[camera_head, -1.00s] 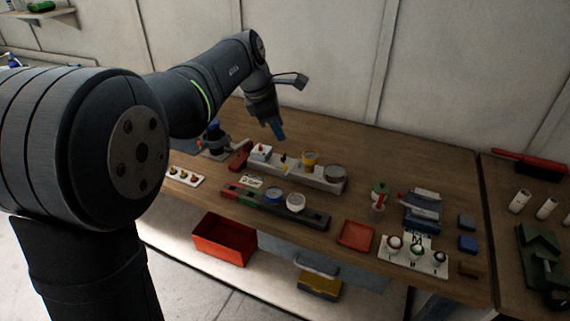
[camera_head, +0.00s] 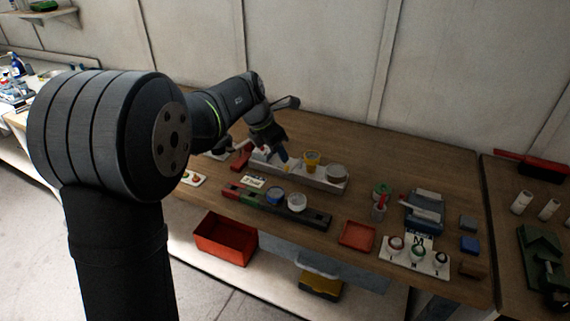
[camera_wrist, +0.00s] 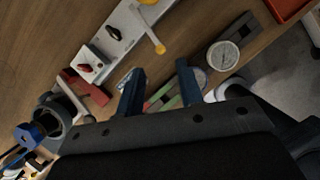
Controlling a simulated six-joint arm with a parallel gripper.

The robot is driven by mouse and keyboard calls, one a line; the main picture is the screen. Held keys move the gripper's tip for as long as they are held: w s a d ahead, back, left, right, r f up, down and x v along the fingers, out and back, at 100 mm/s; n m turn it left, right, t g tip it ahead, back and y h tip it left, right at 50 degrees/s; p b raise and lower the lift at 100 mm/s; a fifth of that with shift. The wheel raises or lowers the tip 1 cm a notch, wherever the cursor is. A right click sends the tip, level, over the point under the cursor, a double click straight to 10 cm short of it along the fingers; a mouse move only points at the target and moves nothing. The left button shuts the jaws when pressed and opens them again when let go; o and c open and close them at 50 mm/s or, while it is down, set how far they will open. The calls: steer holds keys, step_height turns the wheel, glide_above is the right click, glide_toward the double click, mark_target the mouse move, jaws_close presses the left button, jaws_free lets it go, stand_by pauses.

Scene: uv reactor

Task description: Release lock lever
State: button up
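A yellow lever (camera_wrist: 150,30), possibly the lock lever, stands out from a pale panel (camera_wrist: 130,25) at the top of the wrist view. A black knob (camera_wrist: 113,33) and a red switch (camera_wrist: 84,68) sit beside it on the panel. In the head view the long pale fixture (camera_head: 325,183) lies on the bench under my gripper (camera_head: 284,155). In the wrist view my gripper (camera_wrist: 158,78) has its two blue fingers apart with nothing held between them. The lever lies beyond the fingertips, with no visible contact. My wrist hides part of the fixture.
A dark rail (camera_head: 316,219) with round gauges lies in front. A red part (camera_wrist: 88,88) and a dark ring stand (camera_wrist: 62,108) are left in the wrist view.

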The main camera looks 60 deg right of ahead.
mark_target(286, 166)
steer(key=x, duration=0.6)
steer(key=shift+s+d+f, duration=0.1)
steer(key=shift+d+f, duration=0.05)
steer(key=shift+f, duration=0.1)
jaws_close()
